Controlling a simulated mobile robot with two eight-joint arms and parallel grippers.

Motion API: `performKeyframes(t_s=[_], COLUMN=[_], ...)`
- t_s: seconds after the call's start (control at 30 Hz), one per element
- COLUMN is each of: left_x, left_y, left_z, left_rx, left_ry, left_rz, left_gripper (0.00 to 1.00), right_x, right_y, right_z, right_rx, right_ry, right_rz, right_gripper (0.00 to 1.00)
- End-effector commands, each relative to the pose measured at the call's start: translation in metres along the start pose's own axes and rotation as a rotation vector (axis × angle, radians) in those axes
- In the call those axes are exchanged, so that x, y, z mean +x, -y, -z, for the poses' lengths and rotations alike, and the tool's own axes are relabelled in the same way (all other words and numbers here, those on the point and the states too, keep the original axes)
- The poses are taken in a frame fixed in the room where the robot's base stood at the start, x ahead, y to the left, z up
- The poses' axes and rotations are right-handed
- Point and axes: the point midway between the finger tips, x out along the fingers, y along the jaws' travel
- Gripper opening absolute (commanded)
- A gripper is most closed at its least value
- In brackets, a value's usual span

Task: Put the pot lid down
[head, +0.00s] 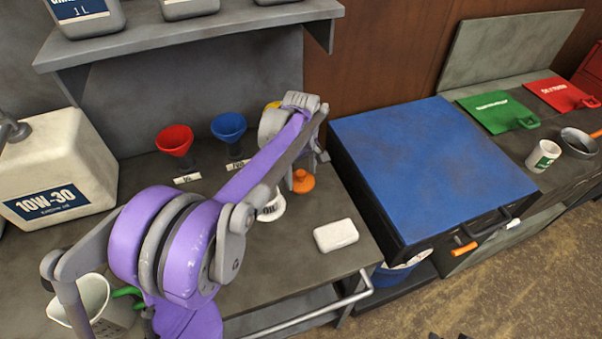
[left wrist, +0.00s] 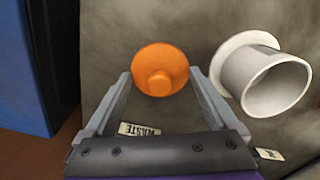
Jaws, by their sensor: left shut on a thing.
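The pot lid (head: 303,182) is orange and round with a small raised knob. My left gripper (head: 304,172) is shut on it. In the left wrist view the lid (left wrist: 160,68) sits between the fingertips of my left gripper (left wrist: 161,75), knob facing the camera. It is over the grey bench top; I cannot tell whether it touches it. A white pot (head: 271,208) marked OIL stands close beside it, partly behind my arm. In the left wrist view the pot (left wrist: 246,70) shows an open mouth and a wide flange. My right gripper is not in view.
A white block (head: 336,235) lies near the bench (head: 350,262) front. A red funnel (head: 175,140) and a blue funnel (head: 229,127) stand behind, left. A big blue-topped box (head: 430,165) stands right. A WASTE label (left wrist: 139,129) lies near the lid.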

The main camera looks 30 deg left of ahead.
Motion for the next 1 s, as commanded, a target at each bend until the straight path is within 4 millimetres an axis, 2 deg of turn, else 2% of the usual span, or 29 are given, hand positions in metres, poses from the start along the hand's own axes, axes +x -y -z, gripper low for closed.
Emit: performKeyframes(t_s=[0.03, 0.07, 0.1, 0.33, 0.47, 0.57, 0.8, 1.0], left_x=[0.003, 0.002, 0.002, 0.000, -0.010, -0.027, -0.080, -0.111], left_y=[0.000, 0.000, 0.000, 0.000, 0.000, 0.000, 0.000, 0.000], left_z=[0.000, 0.000, 0.000, 0.000, 0.000, 0.000, 0.000, 0.000], left_rx=[0.000, 0.000, 0.000, 0.000, 0.000, 0.000, 0.000, 0.000], left_ry=[0.000, 0.000, 0.000, 0.000, 0.000, 0.000, 0.000, 0.000], left_rz=[0.000, 0.000, 0.000, 0.000, 0.000, 0.000, 0.000, 0.000], left_gripper=[0.38, 0.97, 1.00, 1.00, 1.00, 1.00, 1.00, 1.00], right_x=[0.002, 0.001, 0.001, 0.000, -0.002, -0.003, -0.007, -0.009], right_y=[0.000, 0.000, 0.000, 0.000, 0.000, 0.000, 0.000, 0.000], right_z=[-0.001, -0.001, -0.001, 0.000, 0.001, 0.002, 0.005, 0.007], right_rx=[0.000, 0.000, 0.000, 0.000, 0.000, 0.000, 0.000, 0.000], right_ry=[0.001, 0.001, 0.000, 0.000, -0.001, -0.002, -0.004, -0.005], right_rz=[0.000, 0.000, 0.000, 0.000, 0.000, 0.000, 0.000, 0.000], right_gripper=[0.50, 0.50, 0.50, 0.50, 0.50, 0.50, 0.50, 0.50])
